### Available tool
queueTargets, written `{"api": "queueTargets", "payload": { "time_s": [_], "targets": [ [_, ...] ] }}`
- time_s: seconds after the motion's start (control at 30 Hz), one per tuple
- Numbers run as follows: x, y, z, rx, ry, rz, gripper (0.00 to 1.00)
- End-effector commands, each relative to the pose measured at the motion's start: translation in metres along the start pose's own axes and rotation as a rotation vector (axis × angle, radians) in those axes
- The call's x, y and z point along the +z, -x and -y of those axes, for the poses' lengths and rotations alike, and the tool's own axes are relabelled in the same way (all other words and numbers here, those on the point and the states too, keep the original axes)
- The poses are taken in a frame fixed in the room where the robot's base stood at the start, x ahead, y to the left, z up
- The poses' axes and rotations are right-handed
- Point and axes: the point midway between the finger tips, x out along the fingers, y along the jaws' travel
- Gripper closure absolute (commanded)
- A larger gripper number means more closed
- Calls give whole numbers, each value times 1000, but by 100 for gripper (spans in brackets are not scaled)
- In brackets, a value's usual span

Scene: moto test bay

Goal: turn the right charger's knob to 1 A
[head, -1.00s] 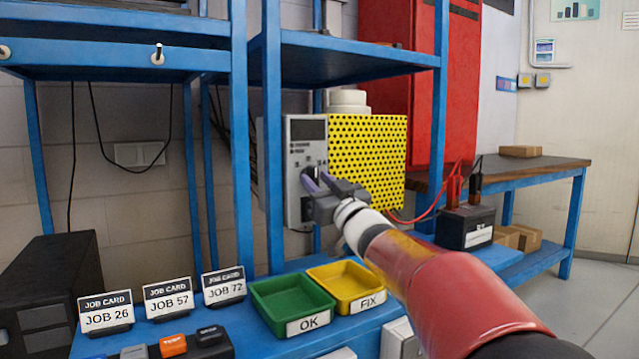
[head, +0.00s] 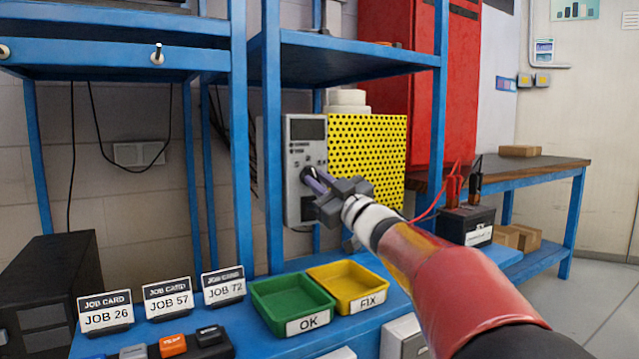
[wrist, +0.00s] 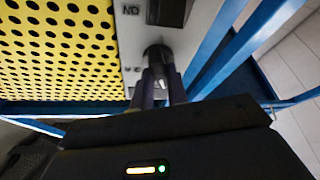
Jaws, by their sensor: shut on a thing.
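The charger (head: 305,135) is a grey upright box with a dark display at its top, fixed beside the yellow perforated panel. Its dark round knob sits mid-face and shows best in the wrist view (wrist: 158,56). My gripper (head: 311,178) reaches in from the lower right with its fingers shut on the knob. In the wrist view my gripper's fingers (wrist: 158,82) close around the knob from both sides. The knob's pointer and the scale marks around it are hidden or too small to read. Part of the charger's lower face is behind my gripper.
A yellow perforated panel (head: 368,150) stands right beside the charger. A blue rack post (head: 273,150) is close on its left. Below are a green OK tray (head: 262,290) and a yellow FIX tray (head: 340,270). A black battery (head: 466,227) with clamps stands at right.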

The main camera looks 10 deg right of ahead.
Motion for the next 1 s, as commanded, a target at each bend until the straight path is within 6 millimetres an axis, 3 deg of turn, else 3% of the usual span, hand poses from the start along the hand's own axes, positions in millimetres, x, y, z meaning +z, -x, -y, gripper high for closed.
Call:
{"api": "queueTargets", "payload": {
  "time_s": [0.5,1.0],
  "targets": [
    [-1,0,-3,-130,314,0,100],
    [0,0,-2,-158,378,1,100]
  ]
}}
